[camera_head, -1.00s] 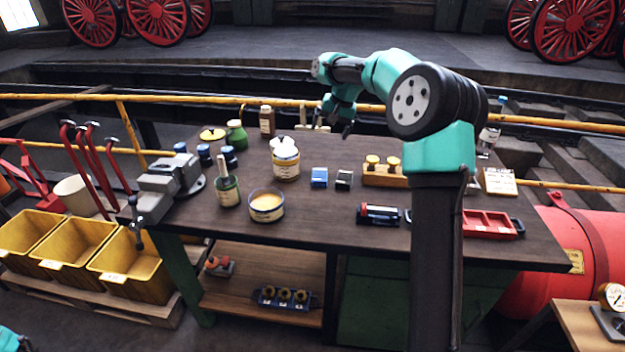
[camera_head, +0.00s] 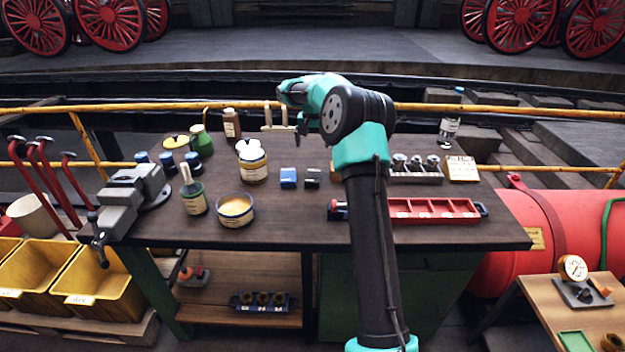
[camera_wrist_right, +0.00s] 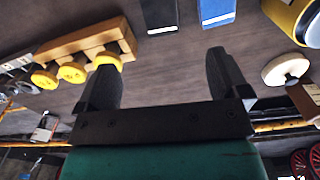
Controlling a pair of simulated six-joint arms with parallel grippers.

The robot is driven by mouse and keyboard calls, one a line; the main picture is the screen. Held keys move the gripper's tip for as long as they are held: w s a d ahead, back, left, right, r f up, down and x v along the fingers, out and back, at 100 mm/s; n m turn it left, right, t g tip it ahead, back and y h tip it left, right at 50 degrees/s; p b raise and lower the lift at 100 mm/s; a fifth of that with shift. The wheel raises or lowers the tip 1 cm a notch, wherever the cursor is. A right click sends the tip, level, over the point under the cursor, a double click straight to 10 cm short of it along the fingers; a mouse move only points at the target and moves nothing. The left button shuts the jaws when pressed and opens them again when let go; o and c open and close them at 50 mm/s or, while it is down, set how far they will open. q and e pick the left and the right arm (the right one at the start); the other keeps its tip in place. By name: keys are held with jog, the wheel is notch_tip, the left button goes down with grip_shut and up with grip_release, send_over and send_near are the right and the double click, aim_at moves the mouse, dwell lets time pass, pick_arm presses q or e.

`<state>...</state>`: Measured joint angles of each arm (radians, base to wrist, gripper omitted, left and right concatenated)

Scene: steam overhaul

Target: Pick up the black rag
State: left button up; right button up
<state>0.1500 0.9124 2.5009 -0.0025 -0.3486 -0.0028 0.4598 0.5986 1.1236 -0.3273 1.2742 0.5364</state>
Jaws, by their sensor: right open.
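I cannot make out a clear cloth rag in these views. A small dark block-like item (camera_head: 312,178) with a pale front edge lies beside a similar blue item (camera_head: 288,178) mid-table; I cannot tell whether either is cloth. In the right wrist view the dark item (camera_wrist_right: 158,15) and the blue item (camera_wrist_right: 217,12) lie beyond the fingers. My right gripper (camera_head: 299,138) hangs over the far half of the table, behind these two items in the head view. In the wrist view its jaws (camera_wrist_right: 162,65) are apart with nothing between them. My left gripper is out of view.
A vise (camera_head: 130,195) is at the table's left. A red tray (camera_head: 435,210) is right. A wooden holder with yellow knobs (camera_wrist_right: 75,50) is close to the fingers.

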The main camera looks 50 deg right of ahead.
send_near(313, 175)
notch_tip(313, 175, down, 5)
jog(key=shift+f, duration=0.1)
dwell(0.4)
jog(key=shift+f, duration=2.6)
jog(key=shift+c, duration=0.2)
jog(key=c, duration=1)
jog(key=shift+o, duration=0.2)
jog(key=shift+r, duration=0.15)
notch_tip(313, 175, up, 10)
jog(key=shift+f, duration=0.1)
